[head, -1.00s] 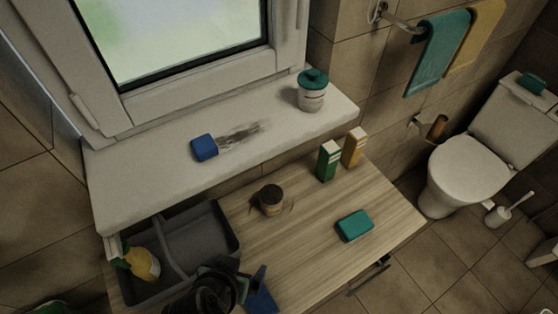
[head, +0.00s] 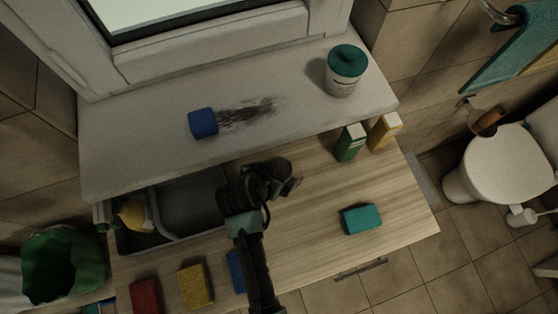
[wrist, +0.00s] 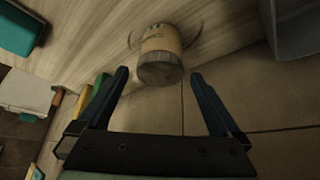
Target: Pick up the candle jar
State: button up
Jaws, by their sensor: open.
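The candle jar (wrist: 162,45) is a small pale jar with a label and a dark lid. In the wrist view it sits on the wooden counter, lined up between and just beyond my fingertips. My gripper (wrist: 160,76) is open, a finger on either side of the view, with nothing between them. In the head view my gripper (head: 288,183) is over the counter below the window sill, and my arm hides the jar there.
A green box (head: 350,142) and a yellow box (head: 385,131) stand by the sill. A teal block (head: 361,219) lies to the right. A grey caddy (head: 190,203) with a yellow bottle (head: 134,215) is to the left. The sill (head: 150,165) overhangs the counter's back.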

aim_at(279, 171)
jog(key=shift+p+x, duration=0.55)
jog(key=shift+x, duration=2.35)
jog(key=shift+a, duration=0.1)
jog(key=c, duration=1.3)
